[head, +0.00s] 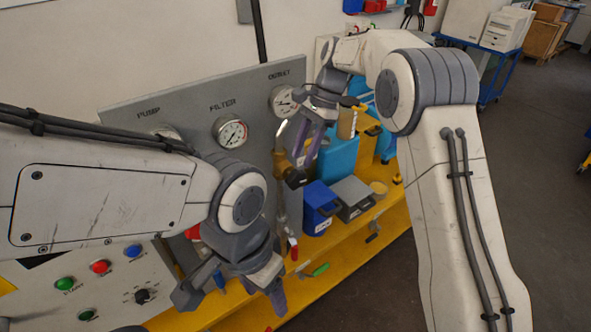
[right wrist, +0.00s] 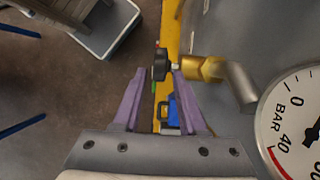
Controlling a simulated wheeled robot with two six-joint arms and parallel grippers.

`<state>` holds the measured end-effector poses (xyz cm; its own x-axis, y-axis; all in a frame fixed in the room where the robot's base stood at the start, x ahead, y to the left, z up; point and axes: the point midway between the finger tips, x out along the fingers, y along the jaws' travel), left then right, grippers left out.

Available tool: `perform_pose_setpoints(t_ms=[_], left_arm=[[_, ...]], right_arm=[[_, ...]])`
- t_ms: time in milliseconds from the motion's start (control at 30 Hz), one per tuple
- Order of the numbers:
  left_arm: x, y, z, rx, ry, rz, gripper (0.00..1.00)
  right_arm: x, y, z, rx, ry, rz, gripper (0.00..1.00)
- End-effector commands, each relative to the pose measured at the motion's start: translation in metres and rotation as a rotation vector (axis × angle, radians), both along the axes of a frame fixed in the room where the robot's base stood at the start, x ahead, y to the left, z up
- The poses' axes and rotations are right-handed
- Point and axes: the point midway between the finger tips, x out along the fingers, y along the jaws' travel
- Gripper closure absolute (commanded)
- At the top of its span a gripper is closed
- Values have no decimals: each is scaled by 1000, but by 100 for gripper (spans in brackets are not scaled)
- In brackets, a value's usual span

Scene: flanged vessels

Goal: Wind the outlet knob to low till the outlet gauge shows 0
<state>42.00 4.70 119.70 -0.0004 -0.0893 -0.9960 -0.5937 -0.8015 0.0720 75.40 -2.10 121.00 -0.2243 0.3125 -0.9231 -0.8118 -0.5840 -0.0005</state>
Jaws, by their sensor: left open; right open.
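The outlet gauge (head: 284,101) is the rightmost dial on the grey panel, partly covered by my right gripper. Part of its face shows in the right wrist view (right wrist: 295,120), with 0 and 40 marks; I cannot read its needle. The black outlet knob (right wrist: 160,64) sits on a brass fitting (right wrist: 205,68). My right gripper (right wrist: 160,76) is open, with its purple fingers on either side of the knob near the tips; I cannot tell if they touch it. It also shows in the head view (head: 299,163). My left gripper (head: 232,298) is open and empty, low before the panel.
The filter gauge (head: 230,132) is left of the outlet gauge; the pump gauge is mostly hidden. A control box with coloured buttons (head: 100,267) is at lower left. Blue containers (head: 319,207) and a grey box (head: 352,197) stand on the yellow bench (head: 335,240).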

Motion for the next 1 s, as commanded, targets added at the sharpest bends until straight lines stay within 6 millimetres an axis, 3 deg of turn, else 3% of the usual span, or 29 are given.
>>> perform_pose_setpoints(t_ms=[300,700,733,800,833,1000], left_arm=[[0,0,13,0,0,-2,38],[0,0,14,0,0,-3,38],[0,0,14,0,0,-3,38],[0,0,14,0,0,-3,38],[0,0,14,0,0,-3,38],[0,0,14,0,0,-3,38]], right_arm=[[-12,16,-44,-3,2,2,59],[-13,21,-54,-2,-1,5,59],[-13,21,-54,-2,-1,4,66],[-14,21,-54,-2,-1,4,93],[-14,21,-54,-2,-1,4,100],[-14,21,-53,-4,-1,5,100]])
